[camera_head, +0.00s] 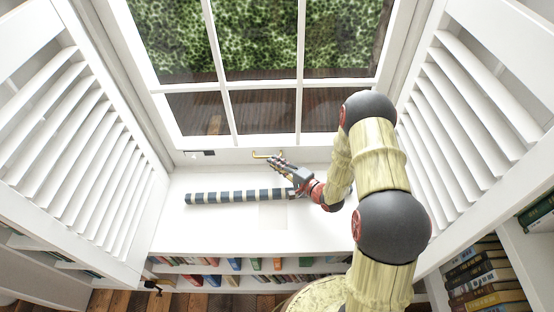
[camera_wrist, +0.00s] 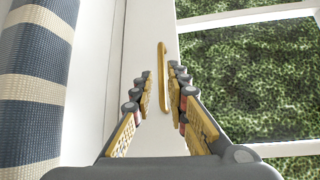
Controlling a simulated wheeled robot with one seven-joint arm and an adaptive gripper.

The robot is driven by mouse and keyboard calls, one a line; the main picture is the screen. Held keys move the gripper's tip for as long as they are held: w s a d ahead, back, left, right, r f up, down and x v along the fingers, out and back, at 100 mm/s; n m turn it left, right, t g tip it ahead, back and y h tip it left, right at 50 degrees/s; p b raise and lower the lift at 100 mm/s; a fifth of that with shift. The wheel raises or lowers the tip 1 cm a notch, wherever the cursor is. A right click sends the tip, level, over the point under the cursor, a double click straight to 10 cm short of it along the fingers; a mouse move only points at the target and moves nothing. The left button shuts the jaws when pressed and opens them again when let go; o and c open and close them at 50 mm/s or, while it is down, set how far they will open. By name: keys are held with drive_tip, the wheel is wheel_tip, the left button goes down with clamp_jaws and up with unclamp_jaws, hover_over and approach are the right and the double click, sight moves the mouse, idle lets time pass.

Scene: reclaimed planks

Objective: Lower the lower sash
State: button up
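The window's lower sash (camera_head: 240,141) is a white frame with glazing bars, seen at the back in the head view. A brass handle (camera_head: 261,155) is on white wood at the window's lower edge. In the wrist view the brass handle (camera_wrist: 163,80) stands upright in the picture, in line with the gap between my fingers. My gripper (camera_head: 275,158) reaches toward the handle from the right. In the wrist view my gripper (camera_wrist: 160,72) has a gap between its fingertips. I cannot tell whether the fingers touch the handle. The sash's exact height above the sill is unclear.
A navy-and-cream striped roll (camera_head: 235,197) lies along the white sill (camera_head: 205,220), close to my gripper; the roll (camera_wrist: 35,80) fills the wrist view's left side. Louvred shutters (camera_head: 85,160) (camera_head: 470,110) flank the window. Books (camera_head: 235,264) line shelves below the sill.

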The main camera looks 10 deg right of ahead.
drive_tip(key=v, duration=0.8)
drive_tip(key=shift+s, duration=0.15)
drive_tip(key=w+d+r+n+g+h, duration=0.1)
drive_tip(key=w+d+r+n+h, duration=0.2)
drive_tip(key=r, duration=0.3)
drive_tip(key=w+d+r+n+g+h, duration=0.1)
drive_tip(key=w+d+r+n+h, duration=0.25)
drive_tip(key=r, duration=0.25)
drive_tip(key=s+d+r+n+g+h, duration=0.1)
drive_tip(key=s+r+h, duration=0.1)
drive_tip(key=s+r, duration=0.5)
drive_tip(key=s+d+r+n+g+h, duration=0.1)
drive_tip(key=s+r+n+h, duration=0.1)
drive_tip(key=r, duration=1)
drive_tip(key=s+a+n+g, duration=0.1)
drive_tip(key=s+a, duration=0.2)
drive_tip(key=s, duration=0.4)
drive_tip(key=s+a+r+n+g+y, duration=0.1)
drive_tip(key=s+a, duration=0.3)
drive_tip(key=s, duration=0.4)
drive_tip(key=s+a+n+g+y, duration=0.1)
drive_tip(key=s+a+n+g, duration=0.1)
drive_tip(key=s, duration=0.6)
drive_tip(key=shift+a+r+n, duration=0.2)
drive_tip(key=shift+a+n, duration=0.25)
drive_tip(key=shift+a, duration=0.7)
